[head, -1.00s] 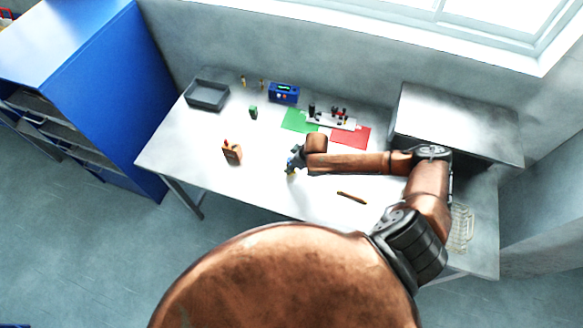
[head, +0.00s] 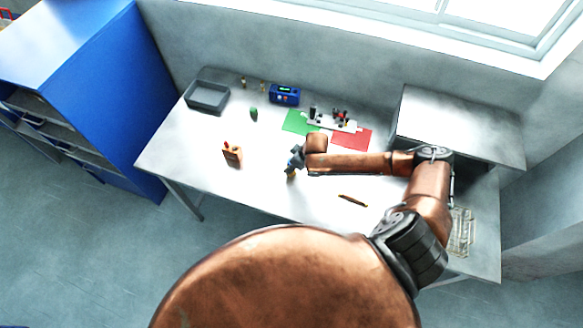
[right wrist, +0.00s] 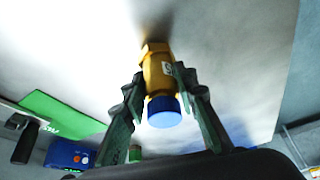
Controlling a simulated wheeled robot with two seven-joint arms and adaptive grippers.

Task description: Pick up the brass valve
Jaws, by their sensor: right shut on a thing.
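The brass valve (right wrist: 158,72) is a gold-coloured fitting with a hexagonal end, a small white label and a blue cap (right wrist: 164,111). In the right wrist view it sits between the two fingers of my right gripper (right wrist: 160,95), which is shut on it. In the head view my right gripper (head: 294,160) is over the front middle of the table (head: 210,160), with the valve small and partly hidden beneath it (head: 291,175). I cannot tell for sure whether the valve touches the table. My left gripper is not in view.
A grey tray (head: 207,107), a blue device (head: 285,94), a green mat (head: 297,122), a red mat (head: 353,138) and a white fixture (head: 322,120) are at the back. A wooden block (head: 232,155) stands left, a brown rod (head: 352,200) lies right, a wire rack (head: 461,232) far right.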

